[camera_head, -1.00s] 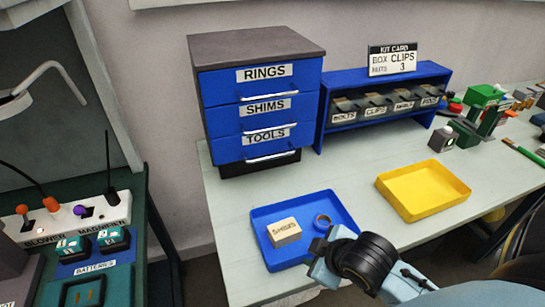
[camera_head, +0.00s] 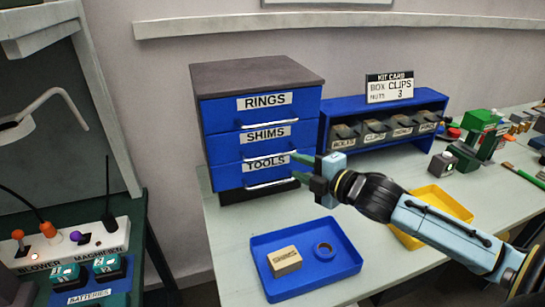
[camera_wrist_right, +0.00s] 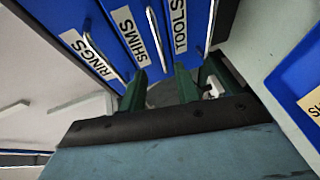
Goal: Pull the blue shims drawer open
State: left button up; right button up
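The blue shims drawer (camera_head: 225,146) is the middle of three in the cabinet in the head view, and it looks shut. It has a pale bar handle. It also shows in the right wrist view with its SHIMS label (camera_wrist_right: 133,33), seen sideways. My right gripper (camera_head: 297,167) is open and empty, at the cabinet's front right, with its fingers pointing at the drawers. In the right wrist view its green fingers (camera_wrist_right: 160,84) stand apart below the drawer handles. I cannot tell the exact gap to the handle. My left gripper is not in view.
The rings drawer (camera_head: 220,114) is above and the tools drawer (camera_head: 225,176) below. A yellow tray (camera_head: 455,201) lies partly behind my arm. A blue bin rack (camera_head: 325,130) stands right of the cabinet.

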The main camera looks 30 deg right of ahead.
aim_at(273, 157)
jog(key=x, duration=1)
jog(key=shift+w+f, duration=0.1)
jog(key=shift+w, duration=0.1)
grip_shut()
jog(key=shift+a, duration=0.1)
